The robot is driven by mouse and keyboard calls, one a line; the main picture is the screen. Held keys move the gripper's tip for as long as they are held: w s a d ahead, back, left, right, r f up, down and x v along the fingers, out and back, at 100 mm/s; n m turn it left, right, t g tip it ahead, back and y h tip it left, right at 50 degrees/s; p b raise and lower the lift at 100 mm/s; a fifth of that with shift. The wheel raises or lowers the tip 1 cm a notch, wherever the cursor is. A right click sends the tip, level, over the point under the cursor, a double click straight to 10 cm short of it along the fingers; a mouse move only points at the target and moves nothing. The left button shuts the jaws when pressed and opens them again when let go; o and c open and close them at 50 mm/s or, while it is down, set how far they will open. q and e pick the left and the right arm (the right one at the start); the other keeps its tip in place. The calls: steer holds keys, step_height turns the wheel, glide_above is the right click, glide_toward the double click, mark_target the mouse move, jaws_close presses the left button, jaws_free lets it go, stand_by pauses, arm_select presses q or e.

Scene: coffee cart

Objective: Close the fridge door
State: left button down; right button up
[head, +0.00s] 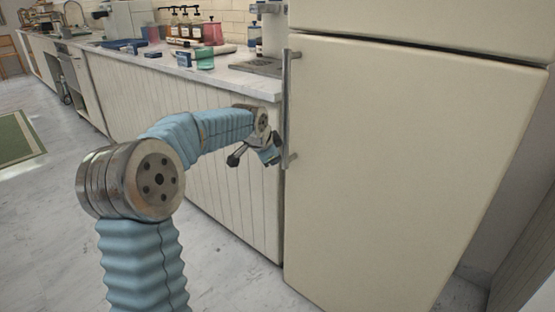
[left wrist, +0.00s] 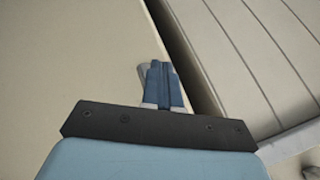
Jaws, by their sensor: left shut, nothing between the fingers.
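The cream fridge door (head: 400,150) fills the right of the head view. It looks shut or nearly shut, roughly in line with the upper door (head: 430,22). Its grey vertical handle (head: 287,100) is on the left edge. My left gripper (head: 268,156) is shut and empty, just left of the handle's lower end, in front of the counter cabinet. In the left wrist view the closed fingers (left wrist: 160,72) lie over a cream surface, beside a dark gap. I cannot tell whether they touch it. My right gripper is not in view.
The white panelled cabinet (head: 215,170) stands directly left of the fridge. Its counter (head: 250,82) holds bottles (head: 185,25), a red container (head: 213,33) and small boxes. The grey floor (head: 45,200) at the left is open, with a green rug (head: 14,138).

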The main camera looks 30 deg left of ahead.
arm_select(q)
steer(key=shift+w, duration=1.15)
steer(key=s+a+r, duration=0.7)
steer(key=r, duration=0.1)
